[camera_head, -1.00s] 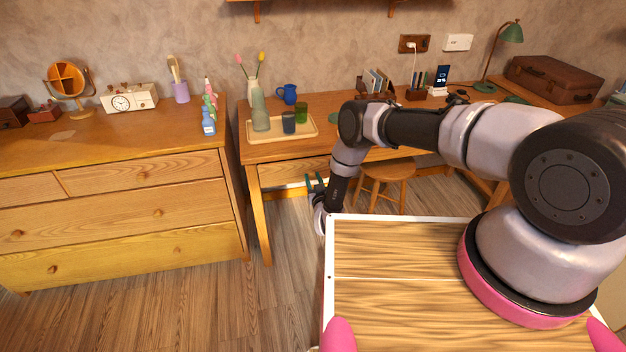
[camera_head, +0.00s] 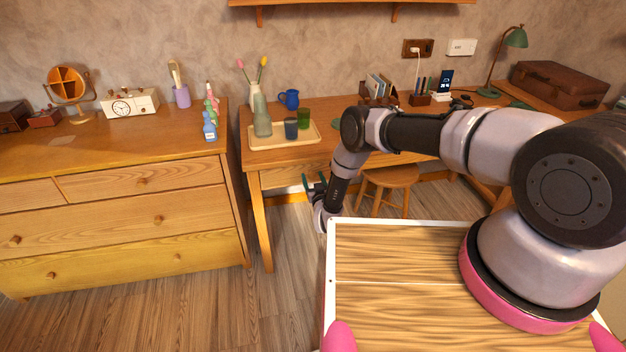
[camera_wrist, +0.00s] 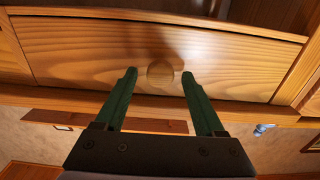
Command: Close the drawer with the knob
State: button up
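The desk drawer (camera_head: 285,177) is a wooden front under the desk top, left of my arm in the head view. It fills the upper wrist view (camera_wrist: 90,55), with a round wooden knob (camera_wrist: 160,74) at its middle. A dark space shows above its upper edge, but I cannot tell how far out it stands. My gripper (camera_wrist: 160,80) is open, its two green fingers pointing at the front, one on each side of the knob with gaps between. I cannot tell whether the fingertips touch the front. In the head view my gripper (camera_head: 313,183) is partly hidden by my wrist.
A tray (camera_head: 262,144) with a bottle and cups stands on the desk (camera_head: 340,105) above the drawer. A dresser (camera_head: 120,215) stands to the left. A stool (camera_head: 392,178) is under the desk, right of my wrist. Floor is clear before the desk's left leg.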

jog(key=v, duration=1)
jog(key=shift+s, duration=0.4)
jog(key=shift+w+d+r, duration=0.1)
